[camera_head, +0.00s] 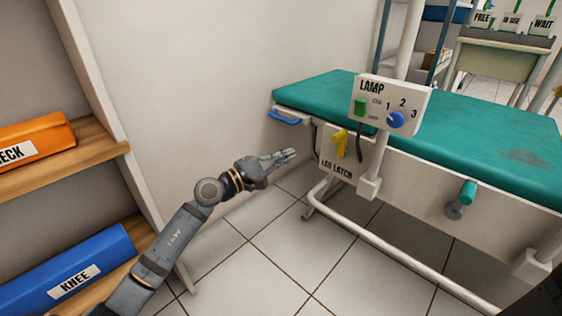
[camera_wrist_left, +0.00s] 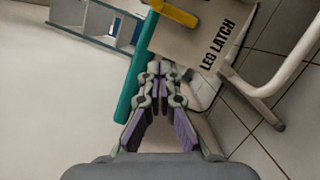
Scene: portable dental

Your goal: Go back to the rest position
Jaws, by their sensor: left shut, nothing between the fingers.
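My left gripper (camera_head: 286,155) is in the middle of the head view, in the air over the tiled floor, left of the dental couch. It is shut with nothing in it. In the left wrist view my left gripper (camera_wrist_left: 158,70) shows its fingertips together, below the yellow latch lever (camera_wrist_left: 174,12) and the LEG LATCH plate (camera_wrist_left: 205,45) in the picture. In the head view the yellow lever (camera_head: 341,141) stands on the white plate, apart from the fingers. My right gripper is not in view.
The green-topped couch (camera_head: 310,90) has a blue handle (camera_head: 285,117) and a white frame. A LAMP box (camera_head: 392,102) stands at its edge. Shelves (camera_head: 95,155) at the left hold an orange NECK block (camera_head: 38,138) and a blue KNEE block (camera_head: 75,268). Floor between is clear.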

